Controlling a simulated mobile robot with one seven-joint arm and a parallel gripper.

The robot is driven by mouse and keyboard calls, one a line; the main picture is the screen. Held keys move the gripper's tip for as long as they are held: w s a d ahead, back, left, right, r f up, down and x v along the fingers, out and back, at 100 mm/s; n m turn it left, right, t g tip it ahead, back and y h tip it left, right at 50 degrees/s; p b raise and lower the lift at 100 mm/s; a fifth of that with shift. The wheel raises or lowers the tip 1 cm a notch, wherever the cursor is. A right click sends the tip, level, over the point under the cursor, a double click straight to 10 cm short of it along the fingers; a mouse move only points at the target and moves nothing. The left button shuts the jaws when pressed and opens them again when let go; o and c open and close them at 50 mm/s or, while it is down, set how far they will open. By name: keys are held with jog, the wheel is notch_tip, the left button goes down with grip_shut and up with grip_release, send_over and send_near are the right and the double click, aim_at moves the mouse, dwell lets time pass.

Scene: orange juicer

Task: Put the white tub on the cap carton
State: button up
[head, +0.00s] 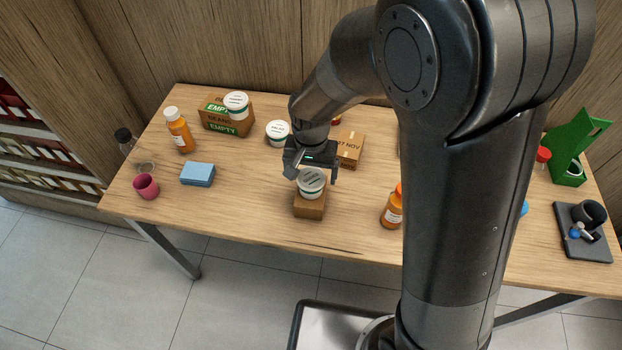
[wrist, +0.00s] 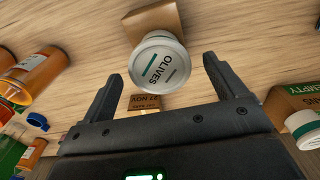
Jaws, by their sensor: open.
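A white tub with a green band (head: 311,182) stands on a small brown carton (head: 309,206) near the table's front edge. In the wrist view its lid reads OLIVES (wrist: 157,62), and the carton (wrist: 158,19) shows behind it. My gripper (head: 312,169) is open and empty, just behind and above this tub. In the wrist view the tub lies just beyond and between the open fingertips (wrist: 165,78). Two similar white tubs are in view: one on the table (head: 277,132), one on the BEANS carton (head: 216,121). I cannot tell which carton is the cap carton.
A brown carton marked 27 NOV (head: 350,149) stands behind my gripper at the right. An orange bottle (head: 392,208) stands right of the small carton. A blue sponge-like block (head: 197,174) and dark red cup (head: 146,187) are at the left. The table between is clear.

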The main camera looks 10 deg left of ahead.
aim_at(311, 177)
notch_tip(311, 177, up, 8)
jog(key=s+d+r+t+y, duration=0.1)
jog(key=s+d+r+t, duration=0.2)
jog(key=d+r, duration=0.95)
jog(key=s+d+r+t+h, duration=0.1)
jog(key=s+d+r+t, duration=0.1)
jog(key=s+d, duration=0.7)
jog(key=shift+d+r+t, duration=0.3)
jog(key=shift+d, duration=0.95)
